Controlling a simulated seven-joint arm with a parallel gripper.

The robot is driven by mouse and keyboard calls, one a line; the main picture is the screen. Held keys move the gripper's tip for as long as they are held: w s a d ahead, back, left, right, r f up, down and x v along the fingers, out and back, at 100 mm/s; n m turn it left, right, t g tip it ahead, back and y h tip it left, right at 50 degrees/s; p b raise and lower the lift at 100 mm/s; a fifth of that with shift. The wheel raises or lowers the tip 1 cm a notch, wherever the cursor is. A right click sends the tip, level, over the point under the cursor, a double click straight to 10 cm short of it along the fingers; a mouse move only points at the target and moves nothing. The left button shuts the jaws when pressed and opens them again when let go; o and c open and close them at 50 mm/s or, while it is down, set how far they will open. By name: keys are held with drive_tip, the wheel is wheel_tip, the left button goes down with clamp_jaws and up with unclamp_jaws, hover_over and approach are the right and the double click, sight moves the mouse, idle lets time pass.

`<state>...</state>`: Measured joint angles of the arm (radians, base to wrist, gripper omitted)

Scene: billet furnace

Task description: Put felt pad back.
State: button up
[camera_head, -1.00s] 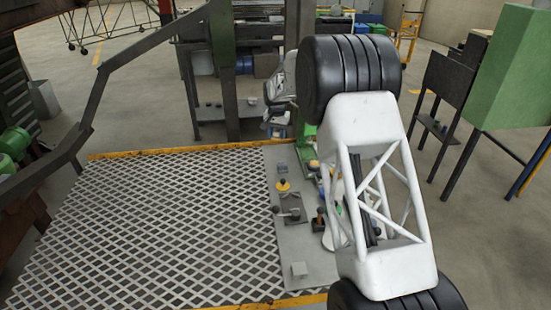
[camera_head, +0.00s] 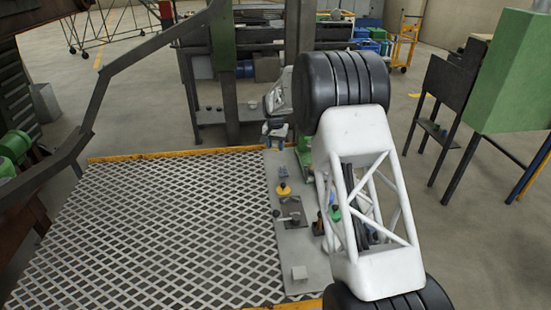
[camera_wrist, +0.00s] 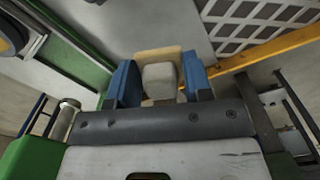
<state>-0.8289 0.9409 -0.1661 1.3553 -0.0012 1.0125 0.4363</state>
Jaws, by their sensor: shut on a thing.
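In the wrist view my gripper (camera_wrist: 160,84) has its two blue fingers closed on the sides of a pale grey block. A flat tan piece shows just beyond the block, at the fingertips. I take this held thing to be the felt pad (camera_wrist: 158,76), though I cannot tell whether block and tan piece are one. In the head view my gripper (camera_head: 277,133) is small, at the far end of the grey plate (camera_head: 303,250), partly behind my arm. The held thing is too small to make out there.
The plate carries a yellow-topped knob (camera_head: 283,189), a dark fixture with a lever (camera_head: 292,213) and a small pale block (camera_head: 299,273). My arm hides its right side. Mesh flooring (camera_head: 170,230) lies left, edged by a yellow strip (camera_head: 180,153). A green cabinet (camera_head: 508,70) stands right.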

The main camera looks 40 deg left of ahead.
sight(276, 162)
drive_tip(key=shift+f, duration=1.25)
drive_tip(key=shift+f, duration=1.85)
drive_tip(key=shift+f, duration=0.15)
drive_tip(key=o, duration=0.8)
drive_tip(key=shift+o, duration=0.2)
drive_tip(key=shift+r, duration=6.1)
